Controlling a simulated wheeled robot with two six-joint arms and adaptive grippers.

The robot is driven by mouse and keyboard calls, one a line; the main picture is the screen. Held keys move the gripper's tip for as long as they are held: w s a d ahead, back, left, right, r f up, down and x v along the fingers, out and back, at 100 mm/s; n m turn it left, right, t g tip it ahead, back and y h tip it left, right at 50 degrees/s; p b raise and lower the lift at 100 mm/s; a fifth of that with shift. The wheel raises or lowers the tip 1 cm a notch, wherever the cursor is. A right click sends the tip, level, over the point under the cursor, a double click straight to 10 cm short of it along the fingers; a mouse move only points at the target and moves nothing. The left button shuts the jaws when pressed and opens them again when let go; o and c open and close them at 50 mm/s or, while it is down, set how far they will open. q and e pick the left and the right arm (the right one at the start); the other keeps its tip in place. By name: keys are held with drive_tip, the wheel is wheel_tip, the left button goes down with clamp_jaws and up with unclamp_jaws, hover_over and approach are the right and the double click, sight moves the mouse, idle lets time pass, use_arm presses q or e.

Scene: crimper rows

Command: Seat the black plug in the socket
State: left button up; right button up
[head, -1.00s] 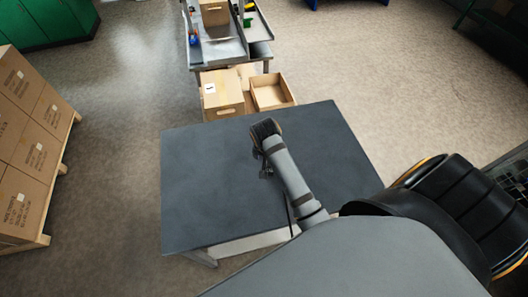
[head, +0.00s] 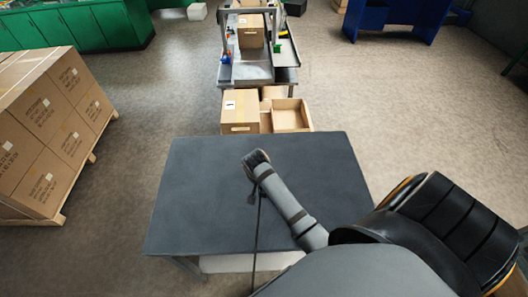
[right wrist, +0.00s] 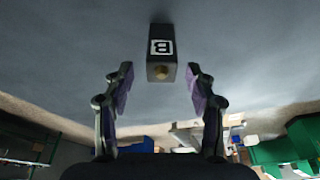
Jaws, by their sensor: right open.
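A black block-shaped piece (right wrist: 162,32), with a white square label marked like a B and a brass-coloured round tip, shows in the right wrist view; I take it as the black plug. My right gripper (right wrist: 159,76) is open, with one finger on each side of this piece and a visible gap on both sides. In the head view my right arm reaches over the dark table (head: 200,205), and its wrist hides the fingers and the piece. I cannot make out a socket in either view. My left gripper is not in view.
The visible tabletop is otherwise bare. Beyond its far edge are a closed carton (head: 240,112) and an open box (head: 291,117). A metal workbench (head: 250,72) stands behind them. Stacked cartons (head: 45,135) on a pallet stand at the left. A thin dark cable (head: 256,235) hangs below my wrist.

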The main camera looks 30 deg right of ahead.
drive_tip(key=shift+f+p, duration=0.5)
drive_tip(key=shift+f, duration=0.4)
drive_tip(key=x, duration=0.2)
drive_tip(key=shift+w+f, duration=0.15)
drive_tip(key=shift+f, duration=0.25)
drive_tip(key=shift+d+f, duration=0.1)
drive_tip(key=shift+f, duration=0.15)
clamp_jaws()
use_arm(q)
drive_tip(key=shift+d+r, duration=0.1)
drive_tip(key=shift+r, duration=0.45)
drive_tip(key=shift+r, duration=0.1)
use_arm(e)
drive_tip(key=shift+r, duration=0.1)
